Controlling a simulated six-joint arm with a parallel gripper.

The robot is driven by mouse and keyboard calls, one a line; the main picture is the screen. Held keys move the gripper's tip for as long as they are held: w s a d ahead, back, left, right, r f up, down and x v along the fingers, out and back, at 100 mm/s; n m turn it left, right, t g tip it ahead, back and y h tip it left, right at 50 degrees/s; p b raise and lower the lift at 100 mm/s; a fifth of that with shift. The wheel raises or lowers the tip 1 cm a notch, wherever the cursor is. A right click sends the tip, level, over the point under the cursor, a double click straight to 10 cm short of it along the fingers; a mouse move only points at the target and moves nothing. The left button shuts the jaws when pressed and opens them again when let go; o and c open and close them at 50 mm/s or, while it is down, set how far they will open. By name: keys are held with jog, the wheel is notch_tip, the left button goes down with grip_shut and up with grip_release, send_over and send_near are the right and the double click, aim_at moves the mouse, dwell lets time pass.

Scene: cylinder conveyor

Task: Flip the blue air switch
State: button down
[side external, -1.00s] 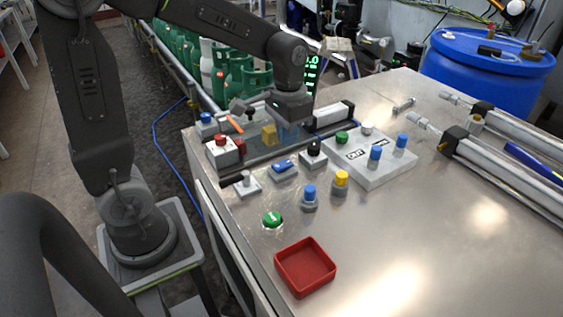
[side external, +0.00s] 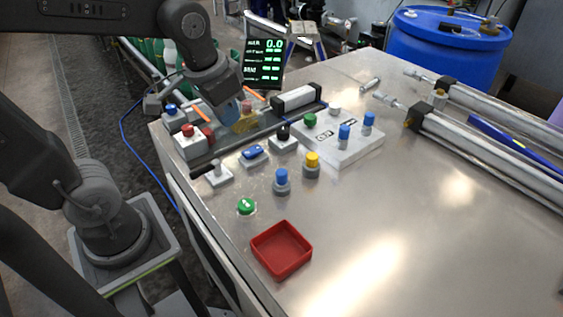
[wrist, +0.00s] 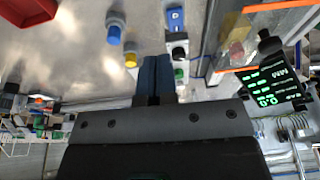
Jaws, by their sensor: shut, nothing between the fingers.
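The blue switch (side external: 253,152) is a blue rocker on a pale grey base. It lies among the controls near the left edge of the metal table, and also shows at the top of the wrist view (wrist: 176,19). I cannot tell which way its rocker is set. My gripper (side external: 231,114) is up and to the left of the switch in the side view, above the dark rail, not touching the switch. Its blue fingers are shut together and empty in the wrist view (wrist: 155,75).
A lever switch (side external: 216,173), a black knob (side external: 284,138), a blue button (side external: 282,181) and a yellow button (side external: 312,164) surround the switch. A red tray (side external: 281,250) sits at the front. A lit display (side external: 264,60) stands behind. The table's right front is clear.

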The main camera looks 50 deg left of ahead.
jog(key=s, duration=0.2)
jog(key=s+d+t, duration=0.1)
jog(key=s+t, duration=0.1)
jog(key=s, duration=0.1)
jog(key=shift+s+d+r, duration=0.2)
jog(key=shift+s+r, duration=0.05)
jog(key=shift+s, duration=0.05)
notch_tip(320, 180, up, 2)
jog(key=r+m+g, duration=0.1)
jog(key=m+g, duration=0.4)
jog(key=m, duration=1.3)
send_over(248, 151)
jog(key=shift+f, duration=0.25)
jog(key=shift+f, duration=0.1)
notch_tip(248, 151, down, 14)
jog(key=shift+r, duration=0.1)
